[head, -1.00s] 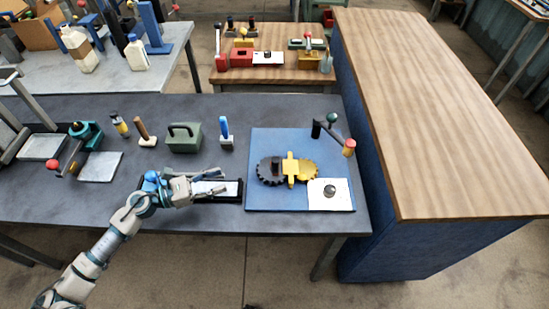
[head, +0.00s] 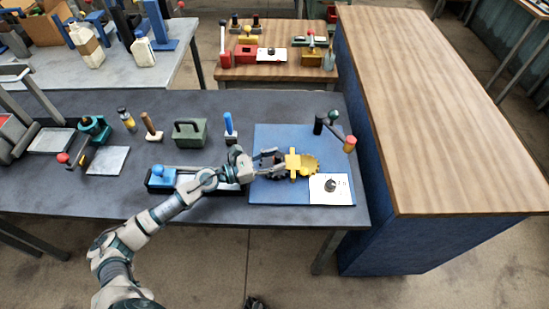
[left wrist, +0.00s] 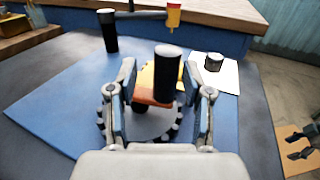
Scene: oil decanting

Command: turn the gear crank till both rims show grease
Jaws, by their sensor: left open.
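The blue board (head: 265,140) on the grey table carries a dark toothed gear and a yellow gear (head: 312,165), with a yellow bracket (head: 292,160) between them. My left gripper (head: 277,160) is over the dark gear and hides most of it in the head view. In the left wrist view the dark gear (left wrist: 150,124) lies below the open fingers (left wrist: 162,85). An upright black handle (left wrist: 168,72) with an orange piece (left wrist: 150,97) at its foot stands between the fingers, with gaps showing beside it. Grease on the rims cannot be made out. My right gripper is not in view.
A black post (head: 319,123) with a bar and a red-and-yellow knob (head: 350,144) stands at the board's back right. A white plate with a dark knob (head: 330,186) is at front right. A green box (head: 190,133) and blue-handled tool (head: 229,125) stand left.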

